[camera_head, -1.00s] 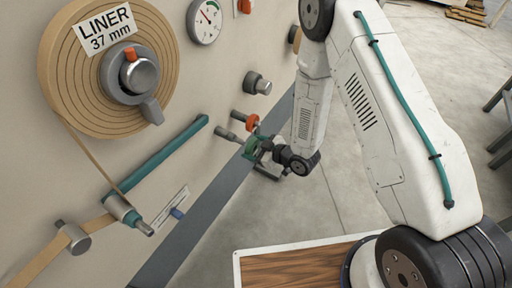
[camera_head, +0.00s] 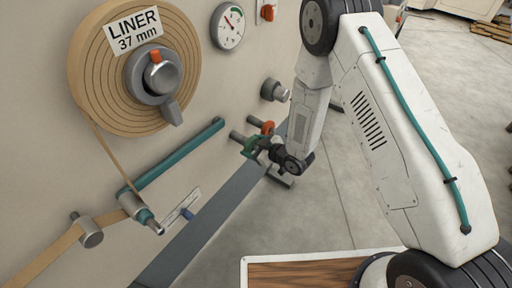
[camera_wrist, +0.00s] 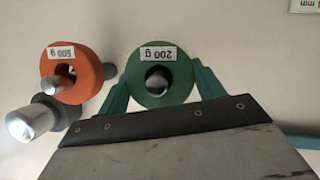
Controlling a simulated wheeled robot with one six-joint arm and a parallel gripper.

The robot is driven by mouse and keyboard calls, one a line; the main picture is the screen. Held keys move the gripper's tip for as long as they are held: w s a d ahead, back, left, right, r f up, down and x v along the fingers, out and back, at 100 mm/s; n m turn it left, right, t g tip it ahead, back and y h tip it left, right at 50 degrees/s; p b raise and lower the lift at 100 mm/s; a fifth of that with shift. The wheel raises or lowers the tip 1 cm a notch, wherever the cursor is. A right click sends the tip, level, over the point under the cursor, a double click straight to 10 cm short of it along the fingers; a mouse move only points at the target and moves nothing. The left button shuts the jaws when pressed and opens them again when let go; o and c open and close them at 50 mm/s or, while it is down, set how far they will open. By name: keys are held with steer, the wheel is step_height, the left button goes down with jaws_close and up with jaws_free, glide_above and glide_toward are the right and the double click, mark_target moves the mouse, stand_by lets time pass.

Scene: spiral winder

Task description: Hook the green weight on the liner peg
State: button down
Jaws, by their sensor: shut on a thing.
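The green weight (camera_wrist: 185,75), a ring labelled 200 g, sits between the two teal fingers of my gripper (camera_wrist: 160,85), which is shut on it. A grey peg end (camera_wrist: 158,83) shows through its hole; I cannot tell how far the peg passes through. In the head view the green weight (camera_head: 250,146) is small, near the panel, partly hidden by my gripper (camera_head: 262,151). A roller peg (camera_head: 134,204) stands at the lower end of a teal bar (camera_head: 180,158) under the LINER reel (camera_head: 100,80). I cannot tell whether this is the liner peg.
An orange weight (camera_wrist: 92,70) hangs on a peg right beside the green one; it also shows in the head view (camera_head: 267,127). Another grey peg (camera_wrist: 30,121) sticks out near it. A knob (camera_head: 273,90) and gauge (camera_head: 227,26) are above. Open floor (camera_head: 370,215) lies right of the panel.

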steer(key=shift+f, duration=0.1)
steer(key=shift+c, duration=0.8)
jaws_free()
steer(key=shift+a, duration=0.1)
